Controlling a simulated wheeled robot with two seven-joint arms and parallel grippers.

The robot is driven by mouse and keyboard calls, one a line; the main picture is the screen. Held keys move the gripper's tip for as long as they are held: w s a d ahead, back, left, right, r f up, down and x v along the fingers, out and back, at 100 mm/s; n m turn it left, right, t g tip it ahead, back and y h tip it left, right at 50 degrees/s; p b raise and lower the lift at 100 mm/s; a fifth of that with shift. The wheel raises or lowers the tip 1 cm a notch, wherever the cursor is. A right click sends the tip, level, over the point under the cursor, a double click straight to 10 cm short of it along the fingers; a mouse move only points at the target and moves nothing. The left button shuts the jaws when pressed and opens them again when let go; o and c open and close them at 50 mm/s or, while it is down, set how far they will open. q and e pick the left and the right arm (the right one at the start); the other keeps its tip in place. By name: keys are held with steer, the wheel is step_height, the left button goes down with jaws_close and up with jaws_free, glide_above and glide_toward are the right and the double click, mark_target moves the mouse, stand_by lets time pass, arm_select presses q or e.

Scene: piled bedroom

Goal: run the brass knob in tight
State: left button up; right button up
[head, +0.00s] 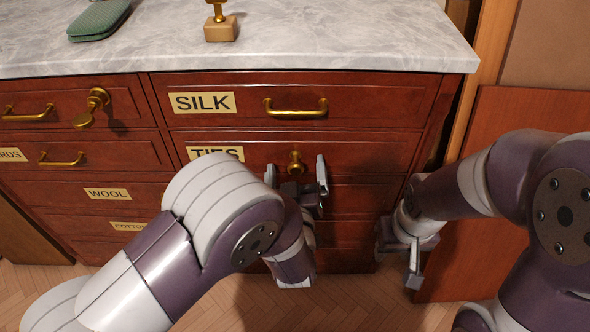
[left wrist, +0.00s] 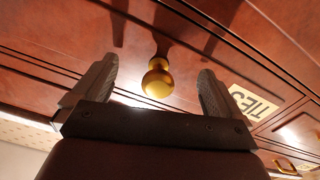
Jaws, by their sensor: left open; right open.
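The brass knob (head: 295,162) is on the front of the drawer labelled TIES (head: 215,154), below the SILK drawer. My left gripper (head: 297,172) is open, with its two fingers on either side of the knob in the head view. In the left wrist view the round knob (left wrist: 158,80) sits between the open fingers, nearer the drawer front than the gripper's palm, and neither finger touches it. My right gripper (head: 400,262) is open and empty, low and to the right, in front of the dresser's right edge.
The SILK drawer has a brass bar handle (head: 295,107) just above the knob. Another brass fitting (head: 92,107) hangs on the upper left drawer. The marble top (head: 330,38) carries a brass stand (head: 220,25) and a green case (head: 98,20). A reddish wood panel (head: 525,120) stands at the right.

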arm_select(q)
steer(key=s+p, duration=0.1)
steer(key=s, duration=0.5)
steer(key=shift+s, duration=0.3)
steer(key=w+a+f+m+g+h, duration=0.1)
steer(key=w+a+f+m+g, duration=0.2)
steer(key=a+g, duration=0.55)
steer(key=s+a+r+g+y+p, duration=0.1)
steer(key=s+a+r+g+p, duration=0.3)
steer(key=s+a+g, duration=0.55)
step_height(320, 180, up, 34)
steer(key=s+t+p, duration=0.1)
steer(key=s+p, duration=0.1)
steer(key=p, duration=3.2)
steer(key=shift+p, duration=0.3)
